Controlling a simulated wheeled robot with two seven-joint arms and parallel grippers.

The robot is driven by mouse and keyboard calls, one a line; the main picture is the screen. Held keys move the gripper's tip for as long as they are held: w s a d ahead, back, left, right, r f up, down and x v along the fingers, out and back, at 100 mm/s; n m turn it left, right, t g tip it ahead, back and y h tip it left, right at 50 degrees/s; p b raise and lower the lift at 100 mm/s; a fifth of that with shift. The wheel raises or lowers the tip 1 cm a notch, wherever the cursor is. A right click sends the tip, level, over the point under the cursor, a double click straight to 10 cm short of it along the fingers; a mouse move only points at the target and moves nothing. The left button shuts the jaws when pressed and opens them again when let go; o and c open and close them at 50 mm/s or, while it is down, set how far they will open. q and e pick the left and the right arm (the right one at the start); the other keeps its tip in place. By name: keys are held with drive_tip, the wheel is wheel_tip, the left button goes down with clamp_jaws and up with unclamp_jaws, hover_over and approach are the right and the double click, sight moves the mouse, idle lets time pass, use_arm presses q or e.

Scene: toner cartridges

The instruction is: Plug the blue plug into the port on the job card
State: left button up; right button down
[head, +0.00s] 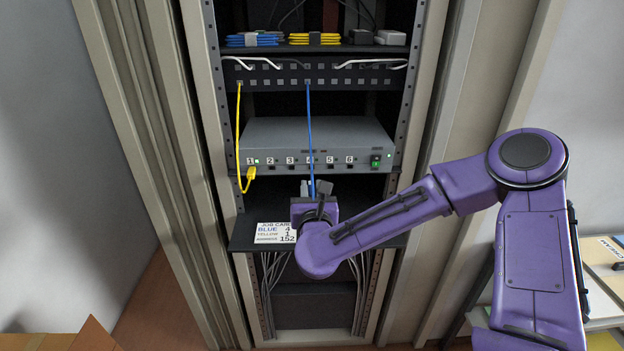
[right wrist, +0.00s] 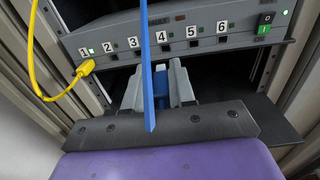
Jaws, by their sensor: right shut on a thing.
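The job card (head: 276,232) lies on the rack's lower shelf and reads BLUE 4, YELLOW 1, with 152 on its bottom line. The grey switch (head: 340,134) has numbered ports 1 to 6, and the label 4 also shows in the right wrist view (right wrist: 163,37). A blue cable (head: 309,120) hangs from the patch panel down to my right gripper (head: 317,188). My right gripper is shut on the blue plug (right wrist: 184,84), below and in front of the switch. The plug is mostly hidden between the fingers. My left gripper is not in view.
A yellow cable (head: 238,125) runs from the patch panel (head: 270,72) to a yellow plug (head: 251,174) at port 1. A green-lit power switch (head: 376,161) sits at the right. The rack posts border the opening. A cardboard box (head: 92,337) stands at bottom left.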

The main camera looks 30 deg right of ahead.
drive_tip(key=shift+w+d+r, duration=0.1)
drive_tip(key=shift+d+r, duration=0.25)
drive_tip(key=shift+r, duration=0.05)
approach(311, 165)
drive_tip(key=shift+w, duration=0.9)
drive_tip(key=shift+w+d+b, duration=0.75)
drive_tip(key=shift+w+d, duration=0.1)
drive_tip(key=shift+d, duration=0.15)
drive_tip(key=shift+s+a+b, duration=0.1)
drive_tip(key=shift+b, duration=0.2)
drive_tip(key=shift+b, duration=0.4)
drive_tip(key=shift+w+d+b, duration=0.3)
drive_tip(key=shift+w+b, duration=0.05)
drive_tip(key=shift+w, duration=0.1)
drive_tip(key=shift+w+d+b, duration=0.15)
drive_tip(key=shift+w+b, duration=0.1)
drive_tip(key=shift+b, duration=0.2)
idle(0.4)
drive_tip(key=shift+b+x, duration=0.3)
drive_tip(key=shift+x, duration=0.5)
idle(0.8)
